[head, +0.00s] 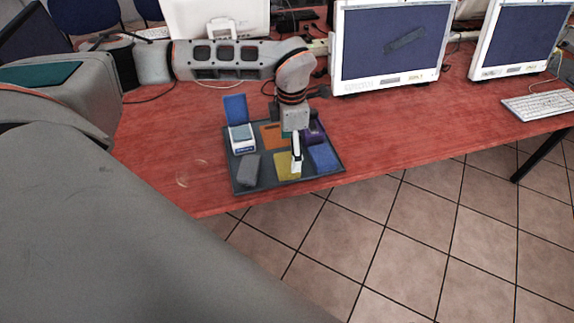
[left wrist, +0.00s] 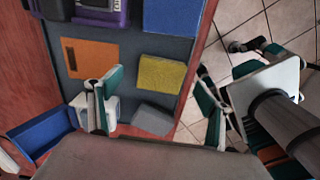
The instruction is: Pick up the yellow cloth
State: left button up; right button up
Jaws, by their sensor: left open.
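The yellow cloth (head: 283,168) lies flat in the front middle of a dark tray (head: 291,185) on the red table. In the left wrist view the yellow cloth (left wrist: 161,75) shows between the two spread fingers. My left gripper (head: 296,153) points down over the tray, and one finger covers part of the cloth in the head view. The gripper (left wrist: 148,80) is open with nothing between its fingers. I cannot tell whether a fingertip touches the cloth. My right gripper is in neither view.
In the tray, a grey block (head: 249,168) and a blue piece (head: 324,158) flank the cloth. An orange piece (head: 271,134), a purple item (head: 315,131) and a white box with a raised blue lid (head: 235,108) are behind. Monitors (head: 388,45) stand at the back. The table's front edge is close.

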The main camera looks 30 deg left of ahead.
aim_at(290, 162)
pick_arm(q)
notch_tip(290, 162, down, 4)
jog(key=shift+s+d+f, duration=0.1)
jog(key=shift+s+f, duration=0.05)
jog(key=c, duration=1.1)
notch_tip(290, 162, up, 20)
jog(key=shift+r+p, duration=0.1)
jog(key=shift+p, duration=0.5)
jog(key=shift+o, duration=0.2)
